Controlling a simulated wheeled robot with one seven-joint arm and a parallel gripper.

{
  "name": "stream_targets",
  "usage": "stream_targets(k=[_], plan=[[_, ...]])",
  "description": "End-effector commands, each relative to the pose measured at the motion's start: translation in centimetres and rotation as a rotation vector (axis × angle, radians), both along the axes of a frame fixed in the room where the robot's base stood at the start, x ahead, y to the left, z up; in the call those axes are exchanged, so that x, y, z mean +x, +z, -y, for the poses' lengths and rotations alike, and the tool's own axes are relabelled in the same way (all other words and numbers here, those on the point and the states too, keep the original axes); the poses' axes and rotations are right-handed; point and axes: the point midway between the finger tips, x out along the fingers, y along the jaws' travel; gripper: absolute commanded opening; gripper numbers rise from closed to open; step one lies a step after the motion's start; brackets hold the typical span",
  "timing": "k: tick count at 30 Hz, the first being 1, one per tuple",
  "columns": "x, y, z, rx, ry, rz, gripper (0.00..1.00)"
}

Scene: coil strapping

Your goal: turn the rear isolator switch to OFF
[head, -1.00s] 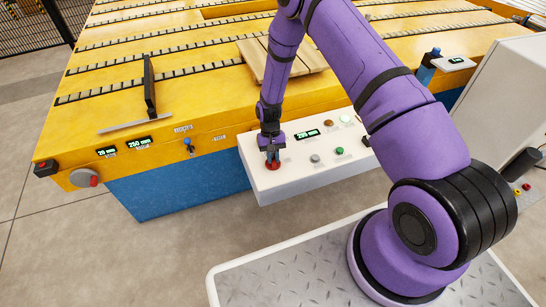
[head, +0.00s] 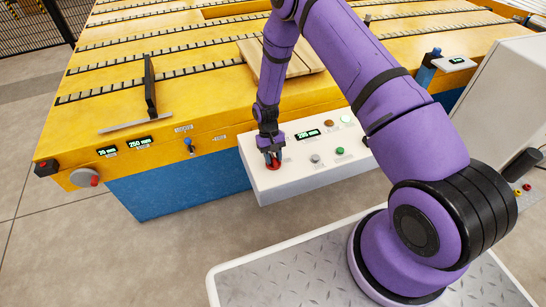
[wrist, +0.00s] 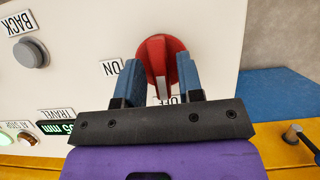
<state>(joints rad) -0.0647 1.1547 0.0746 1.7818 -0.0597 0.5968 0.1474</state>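A red rotary switch (head: 274,165) sits at the left end of the white control panel (head: 275,187). In the wrist view the red switch (wrist: 177,58) has a pale-striped grip bar, pointing toward my gripper and the partly hidden OFF label (wrist: 173,100). The ON label (wrist: 112,68) is to its left. My gripper (wrist: 158,80) is open, its blue fingers on either side of the bar's lower end, with gaps visible. In the head view my gripper (head: 272,157) is at the switch. I cannot tell whether the fingers touch the knob.
The panel also carries a grey button (head: 315,159), a green button (head: 340,151) and a lit display (head: 307,134). A grey disc with a red part (head: 84,178) is on the yellow machine's (head: 200,95) left front. Open floor lies in front.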

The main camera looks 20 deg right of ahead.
Motion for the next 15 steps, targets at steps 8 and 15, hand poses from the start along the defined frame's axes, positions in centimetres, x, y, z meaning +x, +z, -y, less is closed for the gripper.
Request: stream_targets(k=[8,15], plan=[[0.0,0.0,0.0,0.001,-0.001,-0.001,0.41],[0.8,1.8,0.0,0.000,-0.002,0.002,0.41]])
